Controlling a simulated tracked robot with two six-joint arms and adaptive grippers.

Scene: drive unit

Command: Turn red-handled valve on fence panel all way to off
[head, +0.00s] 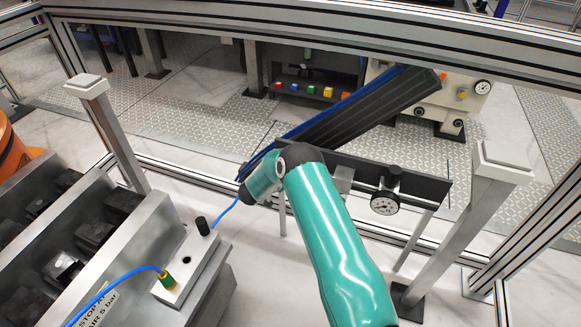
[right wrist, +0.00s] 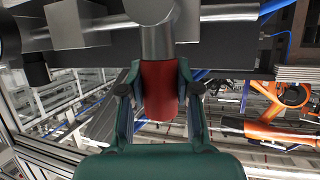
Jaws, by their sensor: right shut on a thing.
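The red handle (right wrist: 159,92) of the valve shows in the right wrist view, below a grey metal stem (right wrist: 158,42). My right gripper (right wrist: 159,88) has one green finger on each side of the handle and is shut on it. In the head view my teal right arm reaches up to the dark fence panel (head: 425,187). The red handle and my right fingertips are hidden there by the arm. How far the valve is turned cannot be told. My left gripper is not in view.
A round pressure gauge (head: 384,203) is on the panel, right of my arm. A grey machine block (head: 190,262) with a blue hose (head: 117,290) stands at the left. Fence posts (head: 490,180) and rails surround the area. An orange robot (right wrist: 275,115) shows behind.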

